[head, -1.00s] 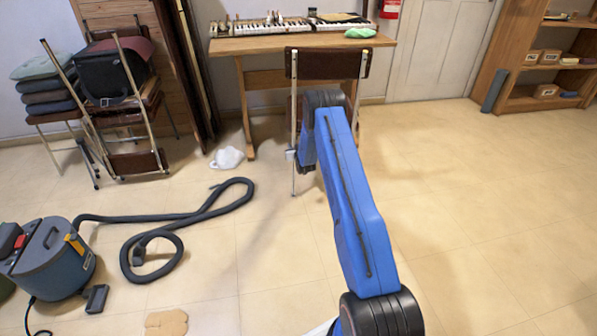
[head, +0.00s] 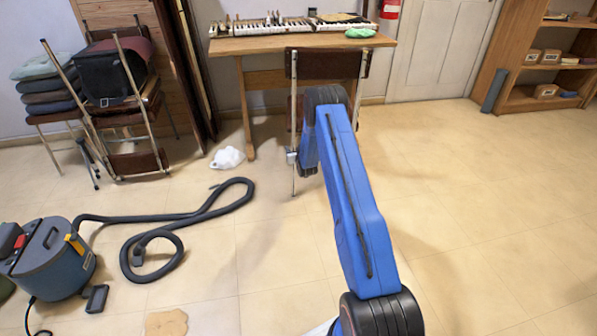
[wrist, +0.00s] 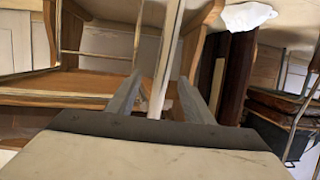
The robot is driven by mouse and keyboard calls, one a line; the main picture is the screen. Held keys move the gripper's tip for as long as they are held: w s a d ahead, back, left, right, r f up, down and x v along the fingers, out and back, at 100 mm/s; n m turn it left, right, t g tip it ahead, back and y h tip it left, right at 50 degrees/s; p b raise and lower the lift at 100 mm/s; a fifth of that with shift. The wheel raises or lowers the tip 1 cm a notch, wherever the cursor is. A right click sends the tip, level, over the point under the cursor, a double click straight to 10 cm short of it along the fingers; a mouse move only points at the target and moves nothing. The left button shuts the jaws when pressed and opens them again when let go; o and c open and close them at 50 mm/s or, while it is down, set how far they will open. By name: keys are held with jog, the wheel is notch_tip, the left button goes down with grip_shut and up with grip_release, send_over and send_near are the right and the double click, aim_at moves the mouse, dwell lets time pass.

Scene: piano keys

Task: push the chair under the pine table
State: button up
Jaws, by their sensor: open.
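The chair (head: 326,64) stands in front of the pine table (head: 225,46), its dark brown backrest towards me and its thin metal legs on the floor. The backrest overlaps the table's front edge in the head view. My arm hides much of the seat and right legs. My gripper (head: 291,157) is low at the chair's left upright. In the wrist view my gripper (wrist: 160,98) has its two fingers apart, with the pale chair tube (wrist: 168,50) running between them. I cannot tell whether either finger touches it.
A white crumpled bag (head: 227,158) lies left of the table leg. A vacuum cleaner (head: 50,255) and its hose (head: 190,215) lie on the left floor. Stacked chairs (head: 125,105) stand at back left. The floor on the right is clear.

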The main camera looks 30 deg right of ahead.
jog(key=s+a, duration=0.1)
jog(key=s, duration=0.6)
jog(key=shift+s+a, duration=0.2)
jog(key=shift+a, duration=0.15)
dwell(0.5)
